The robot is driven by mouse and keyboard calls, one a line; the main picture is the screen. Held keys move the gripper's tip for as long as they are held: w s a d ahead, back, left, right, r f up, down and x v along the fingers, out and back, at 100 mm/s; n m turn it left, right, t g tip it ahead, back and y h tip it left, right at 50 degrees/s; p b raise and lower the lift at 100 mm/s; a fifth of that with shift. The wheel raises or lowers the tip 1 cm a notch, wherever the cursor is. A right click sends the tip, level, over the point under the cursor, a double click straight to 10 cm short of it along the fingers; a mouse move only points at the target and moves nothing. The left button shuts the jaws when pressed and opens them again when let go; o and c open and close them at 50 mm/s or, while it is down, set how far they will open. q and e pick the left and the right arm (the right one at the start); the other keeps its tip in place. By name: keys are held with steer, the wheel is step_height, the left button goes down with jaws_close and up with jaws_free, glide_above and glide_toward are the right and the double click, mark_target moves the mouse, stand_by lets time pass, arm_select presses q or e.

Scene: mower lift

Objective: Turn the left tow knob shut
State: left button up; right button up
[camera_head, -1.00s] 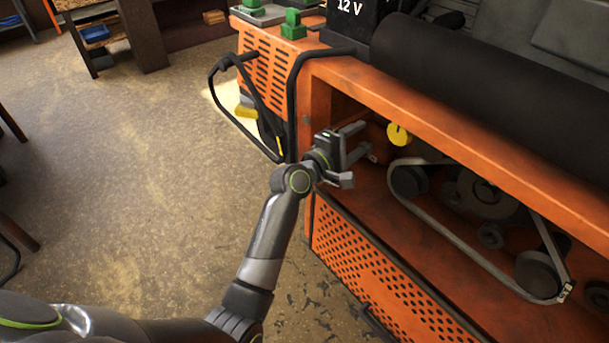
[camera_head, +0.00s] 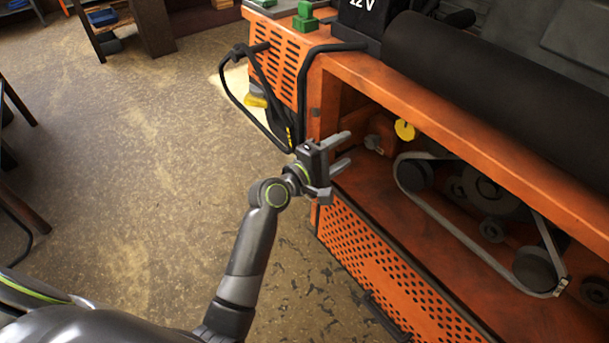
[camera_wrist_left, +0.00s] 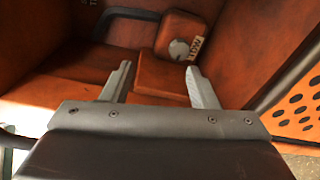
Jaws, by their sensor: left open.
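The left tow knob (camera_head: 373,142) is a small grey knob on an orange block inside the mower's open side bay. In the left wrist view it is a round grey disc (camera_wrist_left: 179,49) on an orange box, beside a pale label with upside-down lettering that seems to read TOW. My left gripper (camera_head: 345,149) is open and empty at the bay's left opening, its fingers pointing right toward the knob and apart from it. In the wrist view the fingers (camera_wrist_left: 159,70) are spread, with the knob beyond them, nearer the right finger. My right gripper is not in view.
A yellow disc (camera_head: 404,130) hangs right of the knob. A belt (camera_head: 455,222) runs around pulleys further right in the bay. The orange top rail (camera_head: 440,115) and perforated lower panel (camera_head: 390,285) bound the opening. A black cable (camera_head: 235,105) loops at left; floor there is clear.

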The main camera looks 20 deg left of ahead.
arm_select(q)
steer(key=p+v, duration=0.1)
steer(key=v, duration=0.9)
steer(key=shift+s+f, duration=0.25)
steer(key=shift+f, duration=0.25)
stand_by(0.3)
steer(key=shift+p, duration=0.35)
